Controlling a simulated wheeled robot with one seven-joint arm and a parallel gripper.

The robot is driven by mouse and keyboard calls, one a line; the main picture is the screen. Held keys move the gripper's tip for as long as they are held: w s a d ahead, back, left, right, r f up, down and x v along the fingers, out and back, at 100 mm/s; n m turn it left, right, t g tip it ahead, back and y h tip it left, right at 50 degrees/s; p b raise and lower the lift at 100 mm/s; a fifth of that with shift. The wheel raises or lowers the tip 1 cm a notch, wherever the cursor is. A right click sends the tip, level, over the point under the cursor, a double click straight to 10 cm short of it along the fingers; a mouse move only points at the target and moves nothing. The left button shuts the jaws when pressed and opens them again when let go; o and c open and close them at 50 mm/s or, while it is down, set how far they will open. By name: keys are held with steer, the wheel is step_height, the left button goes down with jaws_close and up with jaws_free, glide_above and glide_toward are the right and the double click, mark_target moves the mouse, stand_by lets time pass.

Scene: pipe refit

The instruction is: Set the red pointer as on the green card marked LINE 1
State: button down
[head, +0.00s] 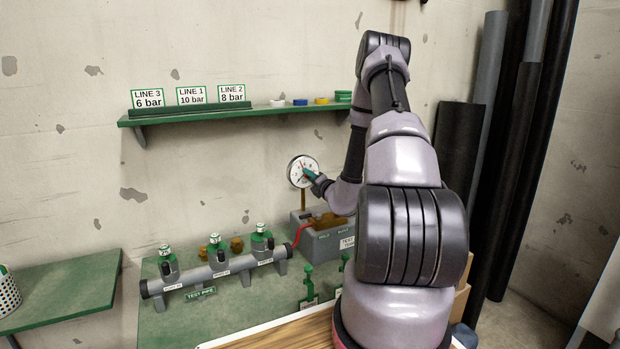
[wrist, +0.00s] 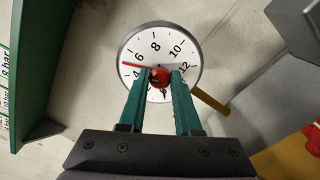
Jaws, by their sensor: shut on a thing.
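The white round gauge (head: 299,166) stands upright on a brown stem above a grey box. In the wrist view its dial (wrist: 157,38) shows numbers including 4, 6, 8, 10 and 12. The thin red pointer (wrist: 132,66) points between 4 and 6. My gripper (wrist: 160,79), also in the head view (head: 310,174), is shut on the red knob (wrist: 160,76) at the dial's centre. Its green fingers cover the dial's lower part. The LINE 1 card (head: 191,95) on the shelf reads 10 bar, between the LINE 3 card (head: 148,98) (6 bar) and LINE 2 card (head: 231,93) (8 bar).
A green shelf (head: 240,114) with tape rolls is above the gauge; its edge shows left in the wrist view. The grey box (head: 325,240) sits under the gauge. The test pipe (head: 217,272) with several valves lies on the green bench. Dark pipes (head: 520,140) stand at right.

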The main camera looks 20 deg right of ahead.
steer(key=m, duration=2.2)
steer(key=shift+f, duration=0.2)
stand_by(0.4)
steer(key=c, duration=0.6)
jaws_free()
steer(key=shift+s, duration=0.1)
